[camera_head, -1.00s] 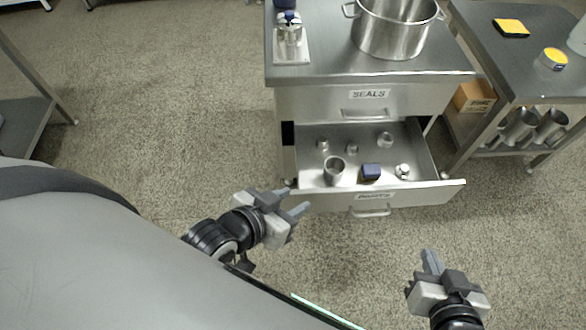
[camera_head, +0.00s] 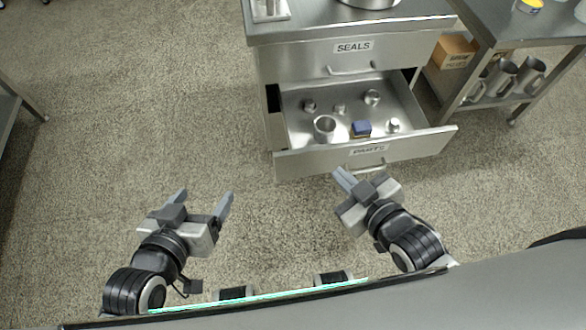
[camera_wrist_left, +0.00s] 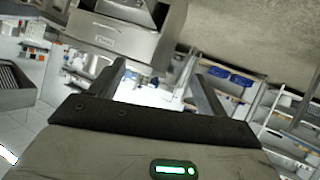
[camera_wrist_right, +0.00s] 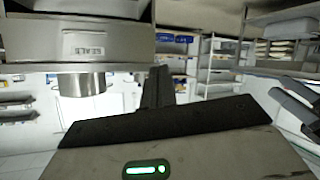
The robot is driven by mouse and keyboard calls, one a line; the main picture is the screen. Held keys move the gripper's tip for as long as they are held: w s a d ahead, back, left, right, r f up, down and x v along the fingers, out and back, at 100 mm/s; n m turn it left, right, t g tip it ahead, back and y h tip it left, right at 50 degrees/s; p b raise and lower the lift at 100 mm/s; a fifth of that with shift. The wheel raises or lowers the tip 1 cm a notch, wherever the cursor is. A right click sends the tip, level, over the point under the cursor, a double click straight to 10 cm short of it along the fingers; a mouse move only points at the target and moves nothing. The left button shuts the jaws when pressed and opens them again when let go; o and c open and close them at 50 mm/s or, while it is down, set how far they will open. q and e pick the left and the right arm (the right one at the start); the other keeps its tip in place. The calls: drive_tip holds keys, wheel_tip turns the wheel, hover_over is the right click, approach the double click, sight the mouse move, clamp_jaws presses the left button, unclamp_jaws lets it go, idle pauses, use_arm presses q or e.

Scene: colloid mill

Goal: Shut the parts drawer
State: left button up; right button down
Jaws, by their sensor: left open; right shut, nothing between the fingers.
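The parts drawer (camera_head: 300,163) is pulled out from the steel cabinet, below the closed seals drawer (camera_head: 300,56). Its front has a PARTS label and a bar handle (camera_head: 368,168). Inside lie several metal parts, a metal cup (camera_head: 324,127) and a blue block (camera_head: 361,128). My right gripper (camera_head: 342,174) is shut and empty, its tips just in front of the drawer front, left of the handle; contact cannot be told. My left gripper (camera_head: 205,196) is open and empty over the floor, left of and nearer than the drawer. The right wrist view shows the SEALS label (camera_wrist_right: 83,48) upside down.
A side table (camera_head: 530,30) stands to the right, with a cardboard box (camera_head: 453,52) and metal jugs (camera_head: 500,78) on its lower shelf. A pot (camera_head: 370,3) stands on the cabinet top. Another table's edge (camera_head: 8,105) is at far left. The floor before the drawer is clear.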

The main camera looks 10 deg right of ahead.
drive_tip(key=w+d+f+n+t+y+b, duration=0.1)
drive_tip(key=w+f+n+y+b, duration=0.1)
drive_tip(key=f+n+b, duration=0.4)
drive_tip(key=w+d+f+n+y+b, duration=0.1)
drive_tip(key=f+n+y+b, duration=0.1)
drive_tip(key=f+n+b, duration=0.4)
drive_tip(key=n+g+y+b, duration=0.1)
drive_tip(key=n+y+b, duration=0.4)
drive_tip(key=n+b, duration=0.3)
approach(297, 155)
drive_tip(key=a, duration=0.4)
drive_tip(key=w, duration=0.1)
drive_tip(key=w+b, duration=0.1)
drive_tip(key=w, duration=0.1)
drive_tip(key=shift+a+r, duration=0.15)
use_arm(q)
drive_tip(key=w+d+f+n+t+h, duration=0.1)
drive_tip(key=d+f+t+h, duration=0.2)
drive_tip(key=d+f+h, duration=0.2)
drive_tip(key=shift+w+d+f+b, duration=0.15)
drive_tip(key=shift+d+f+b, duration=0.3)
drive_tip(key=shift+f, duration=0.55)
use_arm(e)
drive_tip(key=shift+w+r, duration=0.1)
drive_tip(key=shift+w, duration=0.35)
drive_tip(key=shift+h, duration=0.3)
